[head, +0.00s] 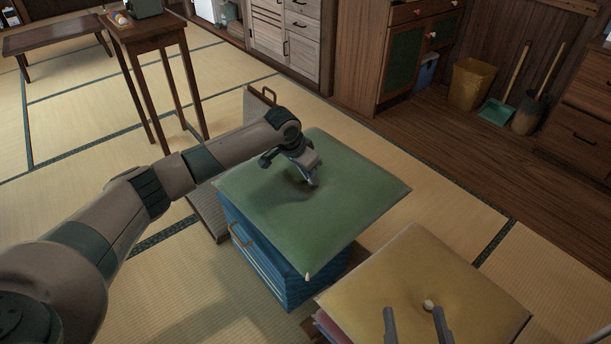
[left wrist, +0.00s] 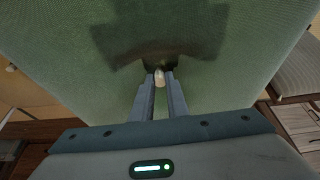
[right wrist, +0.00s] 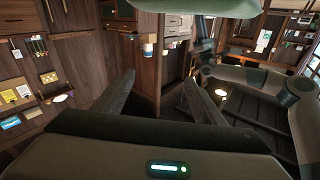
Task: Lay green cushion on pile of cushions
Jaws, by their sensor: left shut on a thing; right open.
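The green cushion (head: 350,205) is flat and roughly level above a blue box in the head view. My left gripper (head: 312,181) is shut on the pale tuft at its middle; the left wrist view shows the tuft (left wrist: 159,78) between the fingers. I cannot tell whether the cushion touches the box. The pile of cushions stands at the lower right, with a yellow cushion (head: 400,275) on top and a pale tuft (head: 428,305) at its centre. My right gripper (head: 415,320) is open and empty, its fingers showing in front of the yellow cushion.
The blue box (head: 265,265) with a handle stands under the green cushion, left of the pile. A wooden side table (head: 145,35) is at the back left. A yellow bin (head: 472,85) and dustpan (head: 497,110) stand at the back right. Tatami between the pile and the wooden floor is clear.

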